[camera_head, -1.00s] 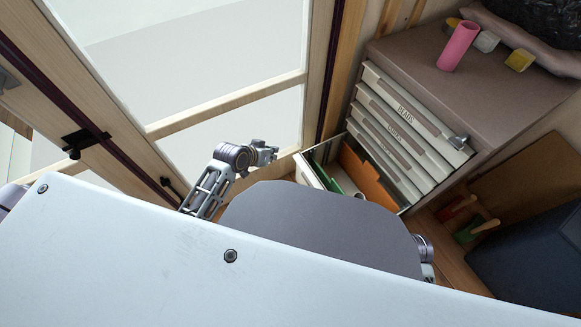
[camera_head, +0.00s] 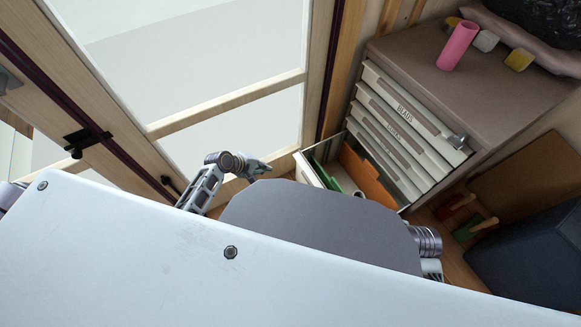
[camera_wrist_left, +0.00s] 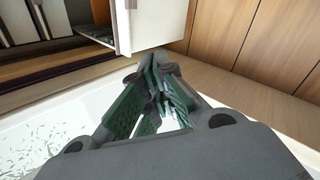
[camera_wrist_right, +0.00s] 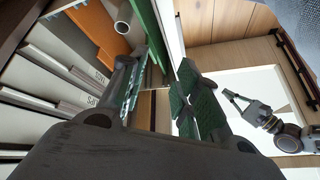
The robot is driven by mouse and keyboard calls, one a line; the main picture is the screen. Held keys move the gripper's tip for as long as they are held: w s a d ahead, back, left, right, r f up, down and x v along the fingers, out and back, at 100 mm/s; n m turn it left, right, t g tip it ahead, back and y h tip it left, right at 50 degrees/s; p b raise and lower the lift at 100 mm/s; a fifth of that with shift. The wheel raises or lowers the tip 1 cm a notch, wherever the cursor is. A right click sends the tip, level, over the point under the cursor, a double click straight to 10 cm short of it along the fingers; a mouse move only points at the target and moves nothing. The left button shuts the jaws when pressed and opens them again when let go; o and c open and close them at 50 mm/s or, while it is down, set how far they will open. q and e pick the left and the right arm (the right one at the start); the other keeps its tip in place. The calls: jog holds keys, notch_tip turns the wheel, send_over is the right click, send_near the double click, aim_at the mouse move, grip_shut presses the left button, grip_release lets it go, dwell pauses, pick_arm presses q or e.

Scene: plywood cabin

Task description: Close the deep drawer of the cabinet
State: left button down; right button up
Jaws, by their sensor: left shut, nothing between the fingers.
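The grey-brown cabinet (camera_head: 520,75) stands at the right of the head view. Its deep bottom drawer (camera_head: 310,172) is pulled out below several shut shallow drawers. Green and orange dividers (camera_head: 368,177) and a pale tube (camera_wrist_right: 123,18) are inside it. My left gripper (camera_head: 262,168) is shut and empty, left of the drawer front. In the left wrist view its tips (camera_wrist_left: 153,62) are close to a white drawer-front corner (camera_wrist_left: 140,25); contact is unclear. My right gripper (camera_wrist_right: 162,95) is open above the drawer's contents in its wrist view; my body hides it in the head view.
A pink cylinder (camera_head: 458,46) and small blocks (camera_head: 487,41) sit on the cabinet top. A dark blue box (camera_head: 530,245) and tools with red and green parts (camera_head: 468,228) lie right of the cabinet. A framed glass door or window (camera_head: 215,125) is at the left.

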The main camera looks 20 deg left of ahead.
aim_at(350, 233)
pick_arm(q)
jog(key=n, duration=0.9)
jog(key=d+n+h, duration=0.1)
jog(key=n, duration=0.3)
jog(key=shift+s+d+f+n, duration=0.1)
jog(key=shift+s+f+n, duration=0.1)
jog(key=shift+f+n, duration=0.15)
pick_arm(e)
jog(key=shift+s+d+f+g+h, duration=0.2)
jog(key=shift+s+g, duration=0.1)
jog(key=shift+s, duration=0.3)
jog(key=shift+s+d+f+g+h, duration=0.1)
jog(key=shift+s+d+f+g, duration=0.15)
jog(key=shift+s, duration=0.3)
jog(key=shift+r, duration=0.1)
